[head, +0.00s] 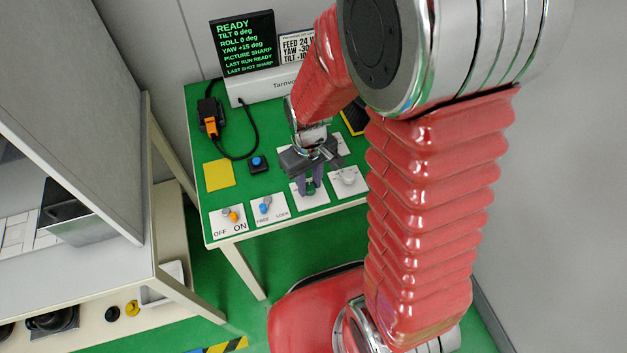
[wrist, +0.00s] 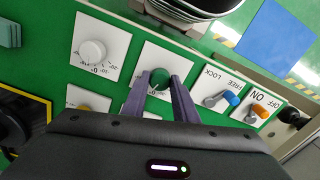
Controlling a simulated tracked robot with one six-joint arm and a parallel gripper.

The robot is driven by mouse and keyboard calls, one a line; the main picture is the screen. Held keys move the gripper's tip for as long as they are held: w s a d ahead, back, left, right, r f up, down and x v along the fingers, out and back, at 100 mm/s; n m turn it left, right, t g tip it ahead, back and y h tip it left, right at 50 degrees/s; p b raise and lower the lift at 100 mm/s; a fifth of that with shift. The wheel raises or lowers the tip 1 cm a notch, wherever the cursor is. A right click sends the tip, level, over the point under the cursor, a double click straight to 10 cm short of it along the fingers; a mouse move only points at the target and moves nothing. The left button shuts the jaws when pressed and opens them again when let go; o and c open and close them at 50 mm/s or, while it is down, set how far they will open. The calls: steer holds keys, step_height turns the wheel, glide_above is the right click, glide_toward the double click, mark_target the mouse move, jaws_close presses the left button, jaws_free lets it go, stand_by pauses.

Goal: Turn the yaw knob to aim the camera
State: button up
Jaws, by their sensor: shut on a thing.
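My gripper (head: 309,187) reaches down over the green console table, its purple fingers on either side of a green knob on a white plate. In the wrist view, my gripper (wrist: 160,84) is shut on the green knob (wrist: 159,77). Its plate label is mostly hidden, so I cannot read whether it is the yaw knob. The display (head: 246,44) reads READY, TILT 0, ROLL 0, YAW +15 deg, PICTURE SHARP, LAST RUN READY and LAST SHOT SHARP. A white knob (wrist: 92,52) with a scale sits on the plate beside it.
The OFF/ON switch (head: 230,215) has its orange lever near ON. A FREE/LOCK switch (head: 265,206) with a blue lever sits between it and my gripper. A blue button (head: 258,164), yellow pad (head: 219,173) and cabled orange-black device (head: 210,118) lie left. A grey cabinet stands left.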

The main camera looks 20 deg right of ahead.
mark_target(309, 186)
steer(key=shift+m, duration=1.1)
steer(key=o, duration=1.1)
steer(key=shift+c, duration=0.2)
step_height(309, 186, up, 14)
steer(key=shift+f, duration=0.15)
steer(key=shift+f, duration=0.1)
